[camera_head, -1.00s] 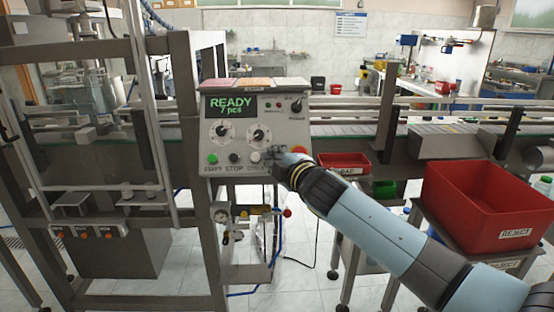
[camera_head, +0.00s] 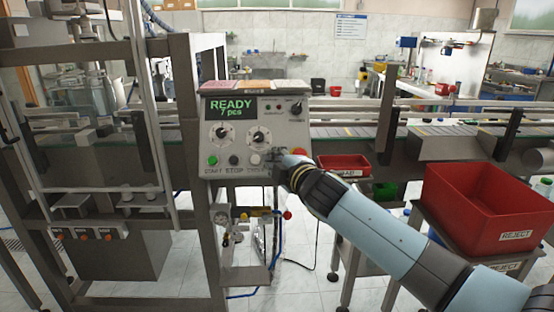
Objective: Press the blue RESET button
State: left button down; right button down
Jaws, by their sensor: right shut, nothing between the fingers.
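The control panel (camera_head: 231,137) faces me with a green screen (camera_head: 231,109) reading "READY 7 pcs". Its bottom row shows a green START button (camera_head: 212,160), a black STOP button (camera_head: 234,160) and a pale button (camera_head: 255,160). I cannot make out a blue RESET button; the right end of that row is behind my right gripper. My right gripper (camera_head: 273,157) is shut and empty, with its tips at the lower right of the panel. Whether they touch it I cannot tell. My left gripper is not in view.
A red button (camera_head: 299,152) is at the panel's right edge, close by my right wrist. A small red tray (camera_head: 344,164) and a large red REJECT bin (camera_head: 487,207) stand to the right. A conveyor (camera_head: 345,131) runs behind.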

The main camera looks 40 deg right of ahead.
jog(key=shift+w+d+f, duration=0.1)
jog(key=shift+w, duration=0.05)
jog(key=shift+w+d+f, duration=0.1)
jog(key=shift+w, duration=0.05)
jog(key=shift+w+d+f+b, duration=0.2)
jog(key=shift+w+b, duration=0.1)
jog(key=shift+b, duration=0.15)
dwell(0.8)
jog(key=shift+s+a, duration=0.1)
jog(key=shift+s+a+r+p, duration=0.3)
jog(key=shift+s+r+p, duration=0.1)
jog(key=shift+s+p, duration=0.15)
jog(key=s+a+r+p, duration=0.2)
jog(key=s+r, duration=0.1)
jog(key=shift+s+p, duration=0.2)
jog(key=shift+p, duration=0.15)
dwell(0.4)
dwell(0.7)
